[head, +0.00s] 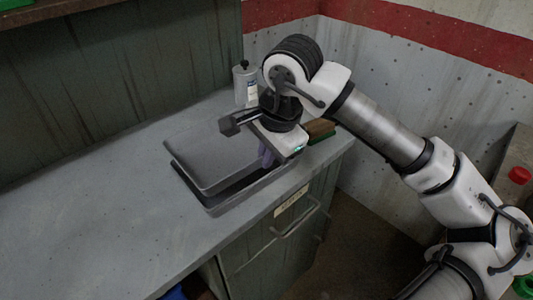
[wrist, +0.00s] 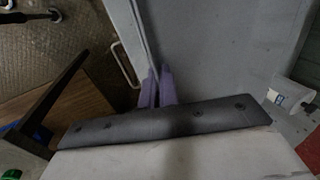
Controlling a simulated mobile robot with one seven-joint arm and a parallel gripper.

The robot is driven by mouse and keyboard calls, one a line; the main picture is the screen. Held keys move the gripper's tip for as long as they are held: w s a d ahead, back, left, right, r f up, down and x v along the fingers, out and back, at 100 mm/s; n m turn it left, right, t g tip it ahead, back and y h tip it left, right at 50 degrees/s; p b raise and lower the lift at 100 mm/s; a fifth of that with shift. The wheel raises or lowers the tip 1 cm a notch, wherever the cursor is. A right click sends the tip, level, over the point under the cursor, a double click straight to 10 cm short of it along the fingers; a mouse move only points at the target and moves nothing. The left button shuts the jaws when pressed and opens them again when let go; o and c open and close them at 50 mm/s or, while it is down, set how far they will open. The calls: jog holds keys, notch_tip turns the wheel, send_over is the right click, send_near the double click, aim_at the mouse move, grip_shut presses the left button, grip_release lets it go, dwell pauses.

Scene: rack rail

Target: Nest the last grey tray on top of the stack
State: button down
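The last grey tray (head: 210,150) is in the head view, above another grey tray (head: 218,208) on the counter. The upper tray sits offset toward the back left, so the lower tray's dark inside shows along the front and right. I cannot tell whether the two trays touch. My gripper (head: 267,156) is at the upper tray's right end, its purple fingers pointing down. In the wrist view the fingers (wrist: 157,88) are close together with the tray's rim (wrist: 151,52) between them. The upper tray's floor (wrist: 215,45) fills the view's upper middle.
A white bottle (head: 245,88) with a dark top stands behind my gripper. A brown and green block (head: 319,130) lies to its right near the counter's edge. The counter (head: 90,220) is clear at left. A labelled drawer with a handle (head: 296,218) is below the front edge.

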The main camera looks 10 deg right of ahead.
jog(key=shift+f+b, duration=1.1)
jog(key=shift+b, duration=0.15)
jog(key=c, duration=1.6)
grip_release()
jog(key=shift+c, duration=0.7)
jog(key=shift+r, duration=0.2)
jog(key=w+a+p+v, duration=0.1)
jog(key=p+v, duration=0.4)
jog(key=v, duration=0.6)
jog(key=shift+w+r+p, duration=0.2)
jog(key=shift+r+p, duration=0.2)
jog(key=shift+r, duration=0.1)
jog(key=shift+d+f, duration=0.1)
